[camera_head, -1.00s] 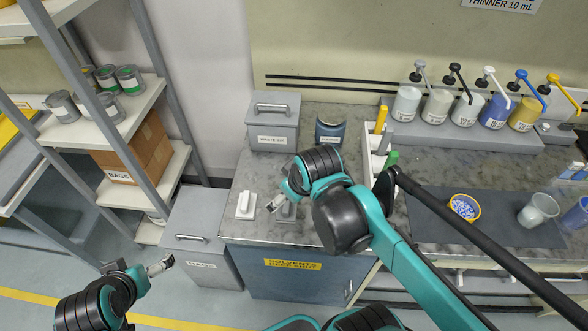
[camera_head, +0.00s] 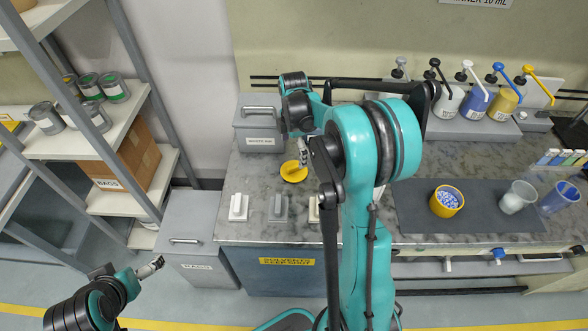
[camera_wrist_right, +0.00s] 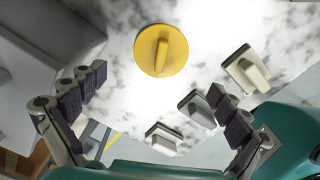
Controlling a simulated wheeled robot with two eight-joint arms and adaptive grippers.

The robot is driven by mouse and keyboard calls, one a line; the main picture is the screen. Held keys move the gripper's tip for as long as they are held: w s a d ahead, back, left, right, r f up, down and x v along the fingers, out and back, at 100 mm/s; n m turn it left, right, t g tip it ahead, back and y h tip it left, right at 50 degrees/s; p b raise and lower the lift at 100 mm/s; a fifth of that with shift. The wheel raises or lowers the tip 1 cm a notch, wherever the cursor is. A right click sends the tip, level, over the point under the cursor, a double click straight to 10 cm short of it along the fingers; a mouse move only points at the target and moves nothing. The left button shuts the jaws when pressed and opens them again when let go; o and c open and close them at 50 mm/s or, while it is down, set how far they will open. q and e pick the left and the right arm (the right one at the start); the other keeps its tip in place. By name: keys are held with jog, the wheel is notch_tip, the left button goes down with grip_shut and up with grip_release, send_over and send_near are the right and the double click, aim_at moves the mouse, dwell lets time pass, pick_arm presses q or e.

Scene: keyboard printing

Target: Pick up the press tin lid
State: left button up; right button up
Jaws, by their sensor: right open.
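A round yellow lid (camera_head: 293,172) with a raised bar handle lies flat on the marble counter in front of the grey waste bin. It shows whole in the right wrist view (camera_wrist_right: 160,51). My right gripper (camera_head: 303,153) is above the counter close to the lid, partly hidden by my own arm in the head view. In the right wrist view its fingers (camera_wrist_right: 157,84) are spread wide and empty, with the lid between and beyond the tips. My left gripper (camera_head: 150,267) hangs at lower left, away from the counter; its jaws are too small to read.
A white block (camera_head: 238,207), a grey block (camera_head: 278,207) and a cream block (camera_head: 313,209) with handles stand near the counter's front edge. The grey waste bin (camera_head: 258,135) is behind the lid. A yellow cup (camera_head: 447,201) of blue pieces is on the dark mat.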

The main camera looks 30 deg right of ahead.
aim_at(294, 167)
notch_tip(294, 167, down, 3)
jog(key=shift+d+r+b, duration=0.15)
jog(key=shift+r+b, duration=0.05)
jog(key=shift+b, duration=0.2)
notch_tip(294, 167, down, 6)
jog(key=shift+r+b, duration=0.15)
jog(key=shift+b, duration=0.85)
jog(key=shift+r, duration=0.1)
jog(key=c, duration=1.3)
jog(key=shift+s, duration=0.15)
jog(key=shift+c, duration=0.9)
